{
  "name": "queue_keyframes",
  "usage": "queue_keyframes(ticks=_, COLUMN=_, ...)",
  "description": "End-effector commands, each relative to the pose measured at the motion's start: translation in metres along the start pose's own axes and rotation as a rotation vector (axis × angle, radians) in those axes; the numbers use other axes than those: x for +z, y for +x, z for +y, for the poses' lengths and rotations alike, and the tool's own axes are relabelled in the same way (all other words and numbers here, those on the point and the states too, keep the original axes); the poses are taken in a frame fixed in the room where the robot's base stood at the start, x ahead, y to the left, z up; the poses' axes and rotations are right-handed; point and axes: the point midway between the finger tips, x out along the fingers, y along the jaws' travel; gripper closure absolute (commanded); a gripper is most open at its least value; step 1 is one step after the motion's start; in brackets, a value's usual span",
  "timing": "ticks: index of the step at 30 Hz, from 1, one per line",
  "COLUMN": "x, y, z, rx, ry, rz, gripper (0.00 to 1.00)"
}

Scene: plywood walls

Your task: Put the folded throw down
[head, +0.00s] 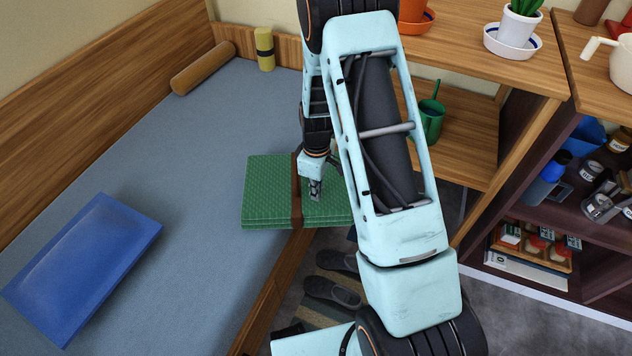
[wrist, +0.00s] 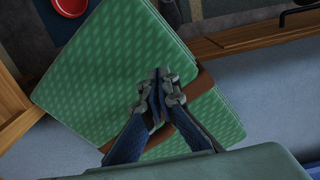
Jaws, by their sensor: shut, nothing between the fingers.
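The folded throw (head: 268,180) is a flat green textured stack with a brown strap (head: 297,200) around it. In the head view it lies at the right edge of the bed (head: 190,135), and its right part reaches past the wooden bed rail. My arm hides some of its right side. My gripper (head: 315,190) points down at the throw just right of the strap, with its fingers shut and empty. In the wrist view the shut fingertips (wrist: 159,78) are in front of the throw (wrist: 105,75), close to the strap (wrist: 203,82). I cannot tell whether they touch it.
A blue cushion (head: 85,265) lies on the bed at left; a brown bolster (head: 203,67) and a yellow roll (head: 265,48) are at its head. Dark slippers (head: 333,292) are on the floor beside the bed. A wooden shelf with a green watering can (head: 432,120) stands at right. The bed's middle is clear.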

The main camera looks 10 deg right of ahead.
Motion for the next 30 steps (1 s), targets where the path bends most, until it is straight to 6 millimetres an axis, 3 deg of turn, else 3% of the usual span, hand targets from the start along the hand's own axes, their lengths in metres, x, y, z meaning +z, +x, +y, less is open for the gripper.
queue_keyframes(ticks=1, x=-0.003, y=0.009, z=0.0, rx=0.0, ry=-0.003, rz=-0.001, gripper=1.0)
queue_keyframes(ticks=4, x=-0.021, y=0.005, z=0.001, rx=0.003, ry=-0.004, rz=0.002, gripper=1.0)
queue_keyframes(ticks=9, x=-0.036, y=0.005, z=0.001, rx=0.002, ry=-0.001, rz=0.0, gripper=1.0)
queue_keyframes(ticks=23, x=-0.042, y=0.004, z=0.0, rx=0.001, ry=0.001, rz=0.0, gripper=1.0)
queue_keyframes(ticks=26, x=-0.055, y=0.004, z=0.001, rx=0.002, ry=-0.004, rz=0.002, gripper=1.0)
queue_keyframes(ticks=30, x=-0.088, y=0.005, z=0.001, rx=0.002, ry=-0.005, rz=0.004, gripper=1.0)
